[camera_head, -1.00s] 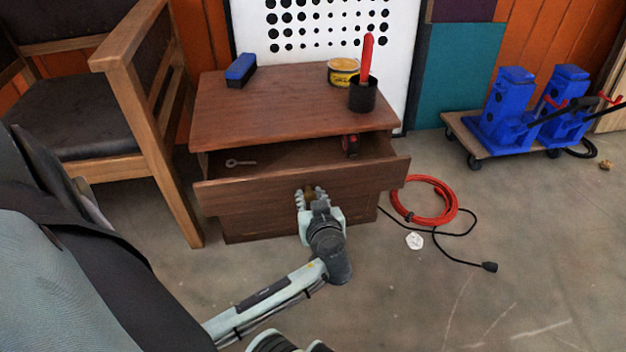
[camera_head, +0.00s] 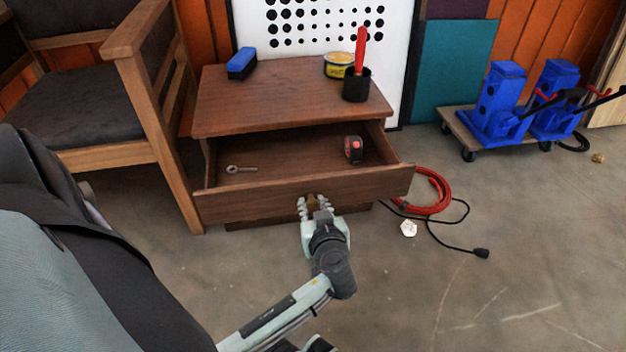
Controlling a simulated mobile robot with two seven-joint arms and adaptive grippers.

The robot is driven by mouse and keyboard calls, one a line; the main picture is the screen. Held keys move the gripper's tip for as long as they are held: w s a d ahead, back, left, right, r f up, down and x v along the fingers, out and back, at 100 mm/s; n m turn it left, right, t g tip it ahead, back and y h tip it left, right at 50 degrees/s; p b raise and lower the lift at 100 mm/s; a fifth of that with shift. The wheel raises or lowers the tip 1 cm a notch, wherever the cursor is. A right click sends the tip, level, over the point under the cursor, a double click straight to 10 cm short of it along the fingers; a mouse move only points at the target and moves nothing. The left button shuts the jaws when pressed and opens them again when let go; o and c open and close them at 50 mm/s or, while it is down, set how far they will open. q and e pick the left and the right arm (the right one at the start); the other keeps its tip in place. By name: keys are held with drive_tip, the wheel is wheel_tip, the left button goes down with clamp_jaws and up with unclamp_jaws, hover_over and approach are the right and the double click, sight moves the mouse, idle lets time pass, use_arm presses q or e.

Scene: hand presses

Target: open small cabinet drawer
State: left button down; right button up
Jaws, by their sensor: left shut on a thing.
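The small wooden cabinet (camera_head: 290,97) stands on the floor at the picture's upper middle. Its drawer (camera_head: 250,207) is pulled well out, and its inside shows. In the drawer lie a metal eye bolt (camera_head: 241,169) at the left and a red and black tape measure (camera_head: 354,149) at the right. My left gripper (camera_head: 316,204) is at the middle of the drawer front, shut on the brass-coloured drawer handle (camera_head: 313,203), which is mostly hidden between the fingers. My right gripper does not show.
On the cabinet top are a blue brush (camera_head: 242,64), a yellow tin (camera_head: 339,66) and a black cup (camera_head: 357,86) with a red-handled tool. A wooden chair (camera_head: 150,110) stands close at left. A red hose coil (camera_head: 433,192) and black cable lie right. Floor at lower right is mostly clear.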

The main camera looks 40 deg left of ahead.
use_arm(q)
drive_tip(key=c, duration=1.3)
unclamp_jaws()
drive_tip(key=shift+o, duration=0.2)
drive_tip(key=v, duration=0.7)
drive_tip(key=shift+s, duration=0.2)
drive_tip(key=shift+d+r, duration=0.1)
